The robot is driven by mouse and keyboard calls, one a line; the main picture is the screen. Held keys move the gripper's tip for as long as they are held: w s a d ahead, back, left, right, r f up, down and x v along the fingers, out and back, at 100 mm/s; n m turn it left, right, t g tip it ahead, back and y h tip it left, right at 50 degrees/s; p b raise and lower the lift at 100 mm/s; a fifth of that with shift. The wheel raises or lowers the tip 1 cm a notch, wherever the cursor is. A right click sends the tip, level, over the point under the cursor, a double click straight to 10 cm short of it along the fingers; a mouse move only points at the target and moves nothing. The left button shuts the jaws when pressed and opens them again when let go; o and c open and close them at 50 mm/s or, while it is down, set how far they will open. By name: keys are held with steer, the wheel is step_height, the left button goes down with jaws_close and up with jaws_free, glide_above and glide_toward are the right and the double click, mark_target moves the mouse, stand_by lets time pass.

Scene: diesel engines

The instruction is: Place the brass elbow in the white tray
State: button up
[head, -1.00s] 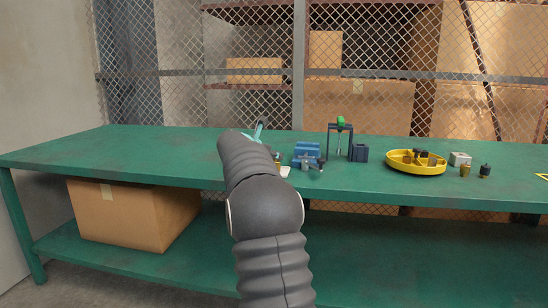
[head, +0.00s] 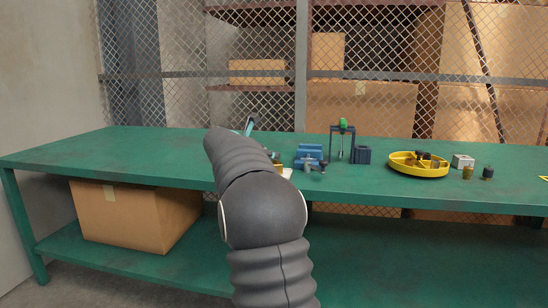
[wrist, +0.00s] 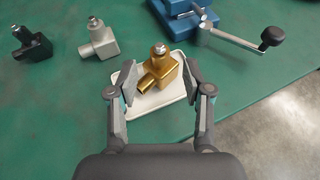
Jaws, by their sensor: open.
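The brass elbow (wrist: 160,74) sits in the white tray (wrist: 146,108) in the wrist view, its side branch pointing down-left. My gripper (wrist: 158,82) is open, with one finger on each side of the elbow. I cannot tell whether the fingers touch it. In the head view, a corner of the tray (head: 287,173) and a bit of the brass elbow (head: 277,160) show beside my arm. The arm hides most of both.
A grey elbow (wrist: 99,40) and a black elbow (wrist: 32,43) lie left of the tray. A blue vise (wrist: 182,12) with a long handle stands close behind. A yellow round tray (head: 419,170) holds parts farther right. The bench's left end is clear.

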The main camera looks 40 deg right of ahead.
steer(key=v, duration=0.6)
steer(key=s+a+f+m+y, duration=0.4)
steer(key=s+a+f+m, duration=0.2)
steer(key=s+a, duration=0.5)
steer(key=s+a+f+m+t+y, duration=0.1)
steer(key=s+a+f+m+y, duration=0.3)
steer(key=s+a, duration=0.7)
steer(key=s+a+f+m+y, duration=0.5)
steer(key=s+a+f+m, duration=0.4)
steer(key=s, duration=0.5)
steer(key=a+m, duration=0.2)
steer(key=shift+s+a+m, duration=0.25)
steer(key=shift+m, duration=0.05)
